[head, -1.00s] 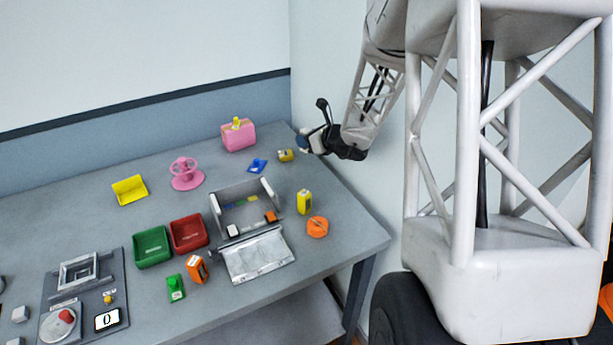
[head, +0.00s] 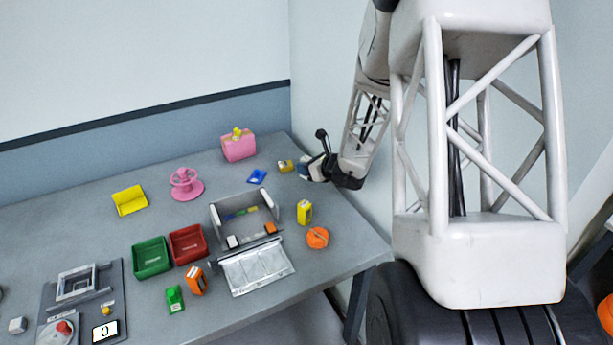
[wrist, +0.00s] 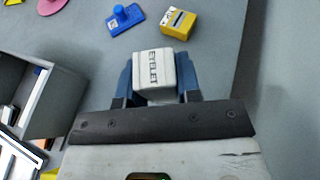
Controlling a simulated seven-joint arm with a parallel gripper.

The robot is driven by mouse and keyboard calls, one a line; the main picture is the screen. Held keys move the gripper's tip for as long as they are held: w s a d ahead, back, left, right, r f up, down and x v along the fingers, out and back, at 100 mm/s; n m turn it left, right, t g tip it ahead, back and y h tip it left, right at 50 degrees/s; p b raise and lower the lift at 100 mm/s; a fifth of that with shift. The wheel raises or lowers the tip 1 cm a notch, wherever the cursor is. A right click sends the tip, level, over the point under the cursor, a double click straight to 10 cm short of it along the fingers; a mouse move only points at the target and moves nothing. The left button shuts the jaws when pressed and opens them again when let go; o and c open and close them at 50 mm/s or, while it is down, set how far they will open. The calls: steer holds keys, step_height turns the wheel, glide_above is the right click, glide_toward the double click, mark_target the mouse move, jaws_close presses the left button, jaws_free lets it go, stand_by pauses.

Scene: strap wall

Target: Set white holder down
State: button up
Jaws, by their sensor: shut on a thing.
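My gripper (wrist: 157,82) is shut on a small white block-like holder (wrist: 155,68) marked "EYELET". The blue fingers sit on either side of it in the wrist view. In the head view my gripper (head: 305,168) is at the right back of the grey table (head: 340,235), low over its right edge region. The holder is mostly hidden there by the fingers. I cannot tell whether its underside touches the table.
A yellow block (wrist: 178,24) and a blue piece (wrist: 124,18) lie just beyond the holder. A grey open box (wrist: 58,98) stands to the left. A yellow box (head: 304,211) and an orange round thing (head: 317,237) stand nearer the front. Bare tabletop surrounds the holder.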

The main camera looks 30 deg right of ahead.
steer(key=shift+f, duration=0.1)
steer(key=shift+f, duration=1.8)
steer(key=shift+f, duration=0.1)
steer(key=o, duration=1)
steer(key=shift+v, duration=1)
steer(key=v, duration=0.3)
steer(key=shift+s+d+r, duration=0.1)
steer(key=shift+d+r, duration=0.05)
steer(key=shift+r, duration=3.5)
